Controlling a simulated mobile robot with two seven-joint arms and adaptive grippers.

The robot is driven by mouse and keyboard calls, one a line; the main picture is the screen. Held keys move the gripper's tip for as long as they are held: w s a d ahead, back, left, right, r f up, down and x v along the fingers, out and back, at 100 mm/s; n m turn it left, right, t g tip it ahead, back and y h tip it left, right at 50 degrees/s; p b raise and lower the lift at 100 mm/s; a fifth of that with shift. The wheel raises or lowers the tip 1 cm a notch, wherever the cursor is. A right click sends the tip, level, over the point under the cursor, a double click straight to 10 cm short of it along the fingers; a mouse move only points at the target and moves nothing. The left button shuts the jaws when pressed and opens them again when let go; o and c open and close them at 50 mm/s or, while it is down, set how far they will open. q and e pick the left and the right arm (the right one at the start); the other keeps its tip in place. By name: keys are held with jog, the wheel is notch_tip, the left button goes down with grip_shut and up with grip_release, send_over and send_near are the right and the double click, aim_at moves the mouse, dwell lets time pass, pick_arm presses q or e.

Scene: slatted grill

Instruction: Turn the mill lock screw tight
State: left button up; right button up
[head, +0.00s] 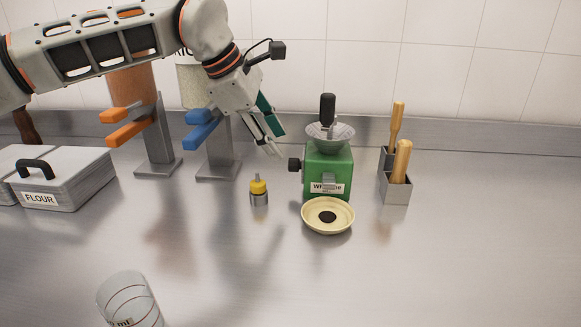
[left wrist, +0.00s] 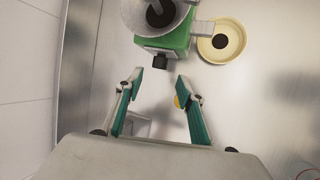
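The green mill (head: 328,172) stands upright on the counter with a metal hopper and a black crank grip on top. Its lock screw (head: 294,164) is a black knob on its left side. My left gripper (head: 276,145) is open and empty, above and left of the screw and apart from it. In the left wrist view the lock screw (left wrist: 160,62) lies just ahead of the gap between the fingertips of my left gripper (left wrist: 161,78), on the green mill body (left wrist: 178,40). My right gripper is in neither view.
A cream dish (head: 345,218) sits in front of the mill. A small yellow-topped container (head: 258,187) stands left of it. A box with wooden-handled tools (head: 396,188) is to the right. Dispensers with orange (head: 130,125) and blue (head: 202,128) levers stand at the back left. The front right counter is clear.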

aim_at(290, 160)
pick_arm(q)
jog(key=b+x, duration=0.2)
jog(key=x, duration=0.5)
jog(key=shift+w+d+f, duration=0.1)
jog(key=shift+w+f, duration=0.05)
jog(key=shift+f, duration=0.05)
jog(key=shift+r, duration=0.1)
grip_shut()
